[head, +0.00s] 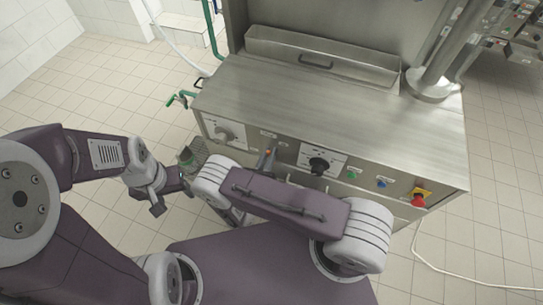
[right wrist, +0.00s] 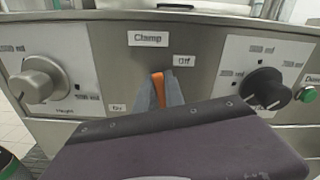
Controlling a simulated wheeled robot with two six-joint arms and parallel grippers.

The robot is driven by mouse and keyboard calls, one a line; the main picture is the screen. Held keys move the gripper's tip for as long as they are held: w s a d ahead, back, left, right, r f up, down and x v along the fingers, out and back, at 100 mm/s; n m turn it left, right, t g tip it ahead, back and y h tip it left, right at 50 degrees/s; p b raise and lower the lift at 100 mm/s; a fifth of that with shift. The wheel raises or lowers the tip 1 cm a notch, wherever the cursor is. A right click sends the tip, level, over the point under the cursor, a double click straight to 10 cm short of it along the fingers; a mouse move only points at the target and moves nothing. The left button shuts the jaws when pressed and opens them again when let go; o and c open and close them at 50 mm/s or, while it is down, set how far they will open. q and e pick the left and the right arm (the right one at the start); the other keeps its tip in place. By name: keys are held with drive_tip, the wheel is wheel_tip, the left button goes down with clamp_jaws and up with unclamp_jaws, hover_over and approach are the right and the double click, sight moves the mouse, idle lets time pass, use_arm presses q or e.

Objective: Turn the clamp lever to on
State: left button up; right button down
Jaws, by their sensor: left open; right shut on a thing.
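The orange clamp lever (right wrist: 157,88) stands roughly upright on the front panel in the right wrist view, below the "Clamp" label (right wrist: 148,39). The "Off" label (right wrist: 184,61) is to its upper right and the "On" label (right wrist: 117,107) to its lower left. My right gripper (right wrist: 160,92) is shut on the lever, with a grey finger on each side. The lever's base is hidden behind the gripper. In the head view the lever (head: 268,152) shows small, just above my right arm. My left gripper (head: 172,195) is open and empty, left of the machine.
A grey knob (right wrist: 39,84) is left of the lever and a black knob (right wrist: 265,89) right of it. Green (head: 352,174), blue (head: 382,183) and red (head: 418,200) controls follow along the panel. The steel top (head: 330,105) is bare.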

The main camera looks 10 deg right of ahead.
use_arm(q)
wheel_tip(320, 180, down, 7)
drive_tip(key=b, duration=0.6)
drive_tip(key=shift+b, duration=0.3)
use_arm(e)
drive_tip(key=shift+w+a+f+n, duration=0.35)
drive_tip(key=shift+f+n, duration=0.3)
drive_tip(key=shift+n, duration=1.85)
drive_tip(key=shift+w+a+f+n, duration=0.2)
drive_tip(key=shift+a+f+n, duration=0.4)
drive_tip(key=shift+n, duration=1.9)
drive_tip(key=shift+w+a+f+n, duration=0.3)
drive_tip(key=shift+f+n, duration=0.45)
drive_tip(key=shift+n, duration=1.75)
use_arm(q)
drive_tip(key=shift+f, duration=0.1)
use_arm(e)
drive_tip(key=c, duration=1.4)
unclamp_jaws()
drive_tip(key=shift+c, duration=0.2)
